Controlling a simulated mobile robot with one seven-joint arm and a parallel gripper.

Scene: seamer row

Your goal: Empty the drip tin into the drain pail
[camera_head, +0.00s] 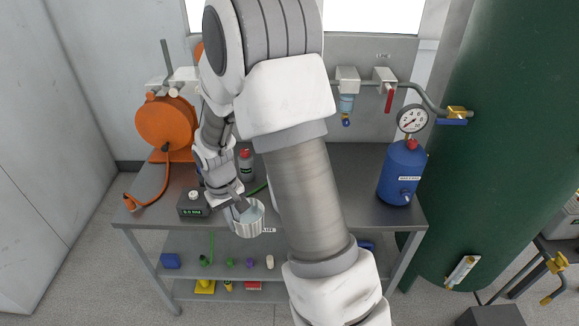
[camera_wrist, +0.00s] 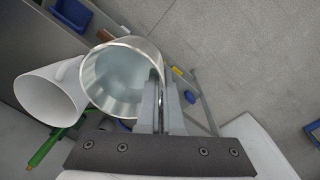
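The drip tin appears to be the shiny metal can (camera_wrist: 90,82) at my fingertips; its open mouth and pale bluish inside face the wrist camera. In the head view the tin (camera_head: 248,222) hangs at the workbench's front edge. My gripper (camera_wrist: 161,98) has its fingers close together at the tin's rim, apparently with the wall between them; it also shows in the head view (camera_head: 240,204). A white open vessel (camera_wrist: 40,97) lies left of the tin in the wrist view. I cannot tell if it is the drain pail. My arm hides the bench's middle.
The steel workbench (camera_head: 355,205) carries an orange reel (camera_head: 166,124), a small meter box (camera_head: 193,204), a grey bottle with a red cap (camera_head: 246,165) and a blue canister with a gauge (camera_head: 402,172). Small items lie on the lower shelf (camera_head: 215,277). A green tank (camera_head: 490,130) stands right.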

